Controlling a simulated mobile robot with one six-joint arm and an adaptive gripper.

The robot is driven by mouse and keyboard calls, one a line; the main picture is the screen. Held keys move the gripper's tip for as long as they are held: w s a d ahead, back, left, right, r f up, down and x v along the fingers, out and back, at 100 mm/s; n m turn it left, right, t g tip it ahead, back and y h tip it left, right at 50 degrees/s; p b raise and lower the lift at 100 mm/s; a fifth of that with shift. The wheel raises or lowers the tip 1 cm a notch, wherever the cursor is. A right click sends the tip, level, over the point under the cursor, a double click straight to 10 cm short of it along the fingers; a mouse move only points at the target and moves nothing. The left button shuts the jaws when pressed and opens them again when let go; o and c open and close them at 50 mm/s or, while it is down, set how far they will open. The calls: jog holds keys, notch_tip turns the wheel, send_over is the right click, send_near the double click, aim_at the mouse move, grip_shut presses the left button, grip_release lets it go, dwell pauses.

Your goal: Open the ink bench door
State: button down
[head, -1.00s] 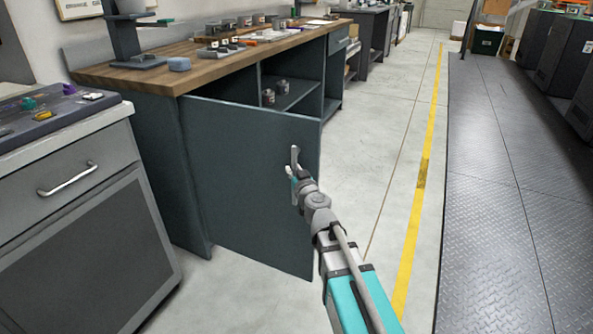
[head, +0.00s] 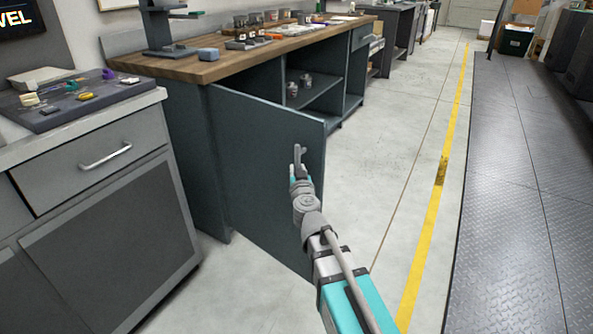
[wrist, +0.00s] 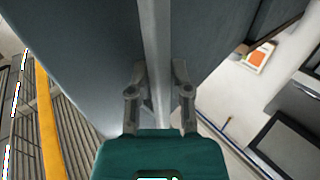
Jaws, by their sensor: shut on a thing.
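The ink bench door (head: 265,165) is a dark blue-grey panel. It stands swung out from the bench (head: 196,150), and the shelves inside show behind it. My gripper (head: 300,168) is at the door's handle (head: 299,153), near the free edge. In the wrist view, the two fingers of my gripper (wrist: 159,75) are shut on the pale vertical handle bar (wrist: 155,40), one on each side. The door panel also fills the upper left of the wrist view (wrist: 85,50). The fingertips are partly hidden in the head view.
Small jars (head: 292,90) stand on the shelf inside. The wooden benchtop (head: 230,62) holds several tins and a stand. A grey cabinet (head: 110,215) stands at the left, with a gap of floor before the door. Open floor (head: 400,170) lies to the right, with a yellow line.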

jog(key=shift+s+d, duration=0.1)
jog(key=shift+s, duration=0.05)
jog(key=c, duration=0.6)
grip_release()
